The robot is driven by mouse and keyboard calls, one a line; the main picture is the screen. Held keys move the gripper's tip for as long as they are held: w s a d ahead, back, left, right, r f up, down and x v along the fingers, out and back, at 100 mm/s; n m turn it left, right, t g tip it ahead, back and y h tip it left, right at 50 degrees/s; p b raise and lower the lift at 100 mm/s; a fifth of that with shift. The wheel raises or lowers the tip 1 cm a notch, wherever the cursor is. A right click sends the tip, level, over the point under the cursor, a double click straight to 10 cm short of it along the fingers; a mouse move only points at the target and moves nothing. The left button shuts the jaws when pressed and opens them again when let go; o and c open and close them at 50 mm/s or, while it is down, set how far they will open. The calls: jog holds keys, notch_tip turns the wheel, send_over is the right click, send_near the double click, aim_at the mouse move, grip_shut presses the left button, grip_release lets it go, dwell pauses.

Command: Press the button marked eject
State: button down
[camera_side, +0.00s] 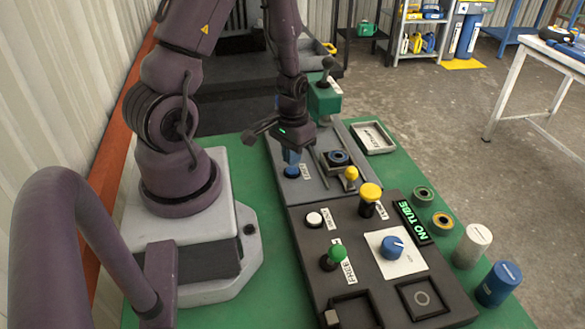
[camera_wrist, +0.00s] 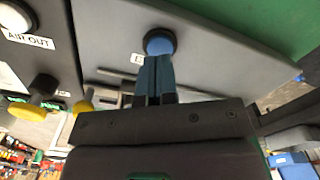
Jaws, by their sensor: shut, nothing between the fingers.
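A round blue button (camera_side: 291,172) sits on the grey panel, with a small white label (camera_side: 306,172) beside it. In the wrist view the blue button (camera_wrist: 160,41) is at the top centre; only the label's first letter, E (camera_wrist: 137,58), shows there, the rest being hidden by my fingers. My gripper (camera_side: 291,163) points down over the blue button, its blue fingers closed together and empty. In the wrist view my fingertips (camera_wrist: 158,58) overlap the button's near edge. I cannot tell whether they touch it or whether it is pressed down.
A white button (camera_side: 314,219), a green knob (camera_side: 337,253), yellow knobs (camera_side: 370,193) and a blue dial (camera_side: 391,246) stand on the dark panel nearby. A display (camera_side: 413,221) reads NO TUBE. A green device with a lever (camera_side: 324,98) stands just behind my gripper.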

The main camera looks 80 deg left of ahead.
aim_at(292, 169)
jog(key=shift+f, duration=1.2)
jog(key=shift+r, duration=3.8)
